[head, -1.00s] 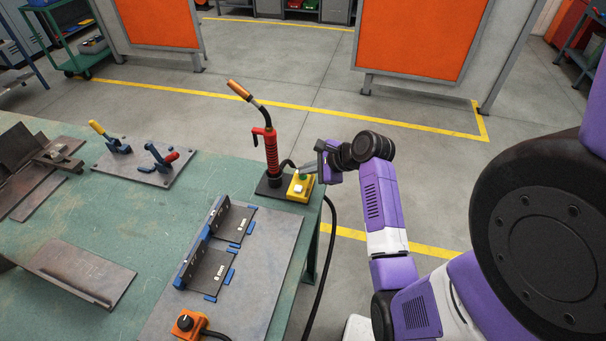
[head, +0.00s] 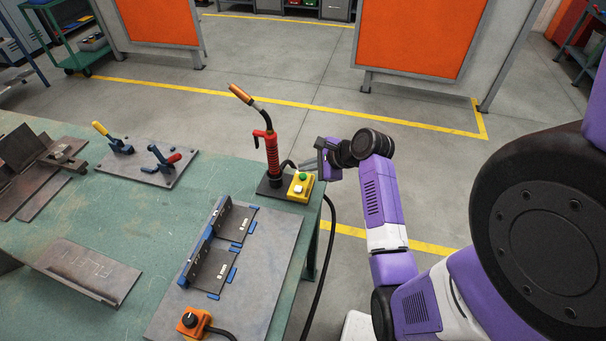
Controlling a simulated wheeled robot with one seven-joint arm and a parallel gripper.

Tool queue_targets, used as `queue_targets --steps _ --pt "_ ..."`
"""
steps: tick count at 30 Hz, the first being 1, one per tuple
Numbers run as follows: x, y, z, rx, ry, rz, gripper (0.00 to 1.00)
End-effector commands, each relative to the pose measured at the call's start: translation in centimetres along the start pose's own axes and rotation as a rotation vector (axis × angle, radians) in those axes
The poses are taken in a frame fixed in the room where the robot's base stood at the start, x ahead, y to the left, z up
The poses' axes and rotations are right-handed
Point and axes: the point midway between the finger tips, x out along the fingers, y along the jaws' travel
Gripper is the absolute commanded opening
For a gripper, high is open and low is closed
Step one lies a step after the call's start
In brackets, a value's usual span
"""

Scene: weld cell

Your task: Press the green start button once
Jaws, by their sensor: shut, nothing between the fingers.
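The yellow button box (head: 300,195) stands at the right corner of the green table. Its green button (head: 303,176) is on top at the back, with a white button or label (head: 297,189) in front of it. My gripper (head: 304,165) reaches in from the right, just above and behind the green button. Its fingers are shut, empty and point left. They appear slightly apart from the button, which shows clear of them. The fingertips are small here, so the exact gap is hard to tell.
A red welding torch (head: 271,155) stands upright on a dark base just left of the box. A fixture plate (head: 262,270) with dark angle pieces lies in front. An orange knob box (head: 193,322) is at the near edge. A clamp board (head: 150,170) sits at left.

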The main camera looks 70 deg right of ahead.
Motion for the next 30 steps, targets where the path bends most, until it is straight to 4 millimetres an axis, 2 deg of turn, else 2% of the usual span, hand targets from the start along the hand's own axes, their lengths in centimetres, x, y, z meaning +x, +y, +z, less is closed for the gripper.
queue_targets --steps 21,30 --pt "-3.5 -2.5 2.5 -0.001 0.0 0.0 0.0" --pt "-3.5 -2.5 2.5 0.0 0.0 0.0 0.0"
